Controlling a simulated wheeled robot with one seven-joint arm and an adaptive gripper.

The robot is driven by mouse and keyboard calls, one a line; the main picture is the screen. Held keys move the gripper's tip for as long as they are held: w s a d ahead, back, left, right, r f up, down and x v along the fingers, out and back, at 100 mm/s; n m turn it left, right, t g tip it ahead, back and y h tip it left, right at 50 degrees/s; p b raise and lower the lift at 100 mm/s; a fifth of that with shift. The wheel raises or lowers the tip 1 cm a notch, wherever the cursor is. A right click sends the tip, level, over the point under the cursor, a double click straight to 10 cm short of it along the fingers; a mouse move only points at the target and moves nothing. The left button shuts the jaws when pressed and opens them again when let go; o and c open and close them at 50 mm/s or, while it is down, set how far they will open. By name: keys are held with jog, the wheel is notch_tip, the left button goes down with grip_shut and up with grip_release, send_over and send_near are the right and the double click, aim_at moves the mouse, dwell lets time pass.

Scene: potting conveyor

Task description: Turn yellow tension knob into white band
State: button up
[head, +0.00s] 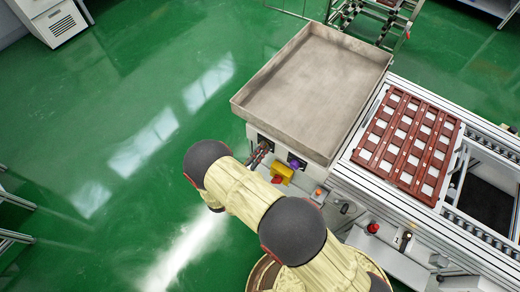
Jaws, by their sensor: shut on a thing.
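My gripper (263,149) shows small and partly hidden behind my arm, at the left end of the machine's front panel (309,182). It is shut at a dark dial plate there, on what appears to be the yellow tension knob. The knob itself is covered by the fingers, and its pointer and the white band cannot be made out. A purple knob (295,162) on a second dark plate sits just to the right, apart from the gripper. My arm's elbow stands left of the panel.
A yellow box (283,171) with a red part sticks out just below and right of my gripper. A large grey metal tray (315,85) lies above the panel. A brown slotted tray (408,145) sits on the conveyor at right. Green floor at left is clear.

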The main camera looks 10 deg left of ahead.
jog(key=shift+a+n, duration=0.1)
jog(key=shift+n, duration=0.5)
jog(key=o, duration=1.2)
jog(key=shift+c, duration=0.2)
jog(key=v, duration=1.2)
jog(key=shift+f, duration=0.1)
